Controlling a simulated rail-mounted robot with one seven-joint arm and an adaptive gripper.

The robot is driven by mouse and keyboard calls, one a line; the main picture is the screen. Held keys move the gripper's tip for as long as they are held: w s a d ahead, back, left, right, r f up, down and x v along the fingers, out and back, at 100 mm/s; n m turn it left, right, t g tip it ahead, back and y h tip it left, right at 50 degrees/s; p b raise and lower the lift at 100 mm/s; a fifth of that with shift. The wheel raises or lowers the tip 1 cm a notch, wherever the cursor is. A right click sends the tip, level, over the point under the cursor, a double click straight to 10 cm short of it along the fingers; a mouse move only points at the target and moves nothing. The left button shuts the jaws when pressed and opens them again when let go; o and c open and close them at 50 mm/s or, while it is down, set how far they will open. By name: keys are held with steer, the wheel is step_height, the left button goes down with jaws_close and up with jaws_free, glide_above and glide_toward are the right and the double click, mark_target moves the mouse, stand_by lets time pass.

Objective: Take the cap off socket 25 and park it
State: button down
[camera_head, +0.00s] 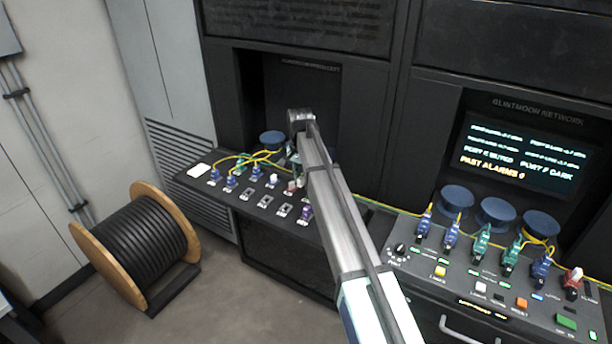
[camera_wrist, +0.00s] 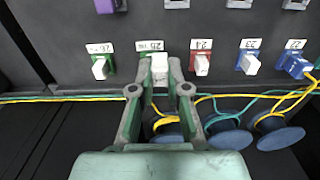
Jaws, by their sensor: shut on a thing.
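In the wrist view, the white cap (camera_wrist: 159,62) of socket 25 is between the fingertips of my gripper (camera_wrist: 160,68), which is shut on it. Green of socket 25 shows around the cap, under the label reading 25 (camera_wrist: 150,46). I cannot tell whether the cap is fully seated or slightly drawn out. In the head view, my arm hides the fingertips and the cap at the left panel (camera_head: 240,192). No parking place for the cap can be made out.
White caps sit on green socket 26 (camera_wrist: 99,68), red socket 24 (camera_wrist: 201,66) and blue socket 23 (camera_wrist: 250,65), close by. A blue connector (camera_wrist: 297,67) is in socket 22. Yellow and green fibres (camera_wrist: 235,96) and blue spools (camera_wrist: 229,137) lie under my fingers.

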steer(key=shift+s+a, duration=1.95)
steer(key=shift+a, duration=0.55)
steer(key=shift+a+f+b, duration=0.1)
steer(key=shift+f+b, duration=1.05)
steer(key=shift+f, duration=2.05)
steer(key=shift+f, duration=0.5)
steer(key=c, duration=1.1)
jaws_free()
